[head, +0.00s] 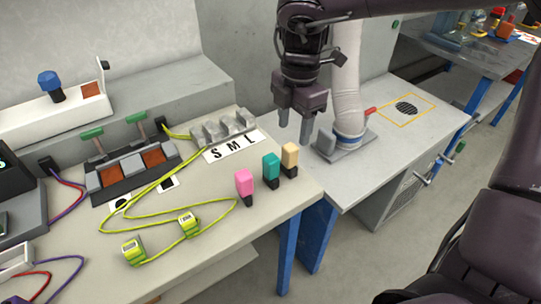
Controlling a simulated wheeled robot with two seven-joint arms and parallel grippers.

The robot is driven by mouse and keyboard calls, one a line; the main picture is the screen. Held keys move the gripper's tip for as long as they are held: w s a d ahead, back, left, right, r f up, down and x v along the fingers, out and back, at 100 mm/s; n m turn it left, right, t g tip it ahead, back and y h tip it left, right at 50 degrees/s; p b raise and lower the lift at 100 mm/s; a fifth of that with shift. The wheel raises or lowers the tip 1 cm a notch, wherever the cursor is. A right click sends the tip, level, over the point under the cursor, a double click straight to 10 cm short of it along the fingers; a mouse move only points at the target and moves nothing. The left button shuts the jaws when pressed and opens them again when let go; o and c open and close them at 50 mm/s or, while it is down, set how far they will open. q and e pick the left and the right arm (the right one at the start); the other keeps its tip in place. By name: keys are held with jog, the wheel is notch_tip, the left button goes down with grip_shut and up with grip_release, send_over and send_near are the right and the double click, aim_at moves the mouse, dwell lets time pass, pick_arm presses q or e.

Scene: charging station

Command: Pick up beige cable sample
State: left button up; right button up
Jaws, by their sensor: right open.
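The beige cable sample (290,159) stands upright near the right edge of the table (225,265), with a black lower end. The teal sample (271,166) and the pink sample (244,186) stand beside it to the left, in a slanting row. My right gripper (294,133) is above and just behind the beige sample, pointing down, with its fingers apart and nothing between them. The fingertips look close to the sample's top, but I cannot tell the exact gap. My left gripper is out of view.
A holder marked S M L (232,147) lies behind the samples. Yellow-green cables with connectors (134,250) spread across the table's left and middle. A hose on a grey base (345,147) stands right of my gripper. A gap separates this table from the right bench (400,150).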

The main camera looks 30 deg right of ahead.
aim_at(291, 147)
jog(key=shift+s+a+f, duration=0.15)
jog(key=shift+a+f, duration=0.05)
jog(key=shift+a, duration=0.05)
jog(key=shift+s+f, duration=0.15)
jog(key=shift+f, duration=0.2)
notch_tip(291, 147, down, 7)
jog(key=shift+a+r, duration=0.1)
jog(key=shift+r, duration=0.05)
jog(key=c, duration=1)
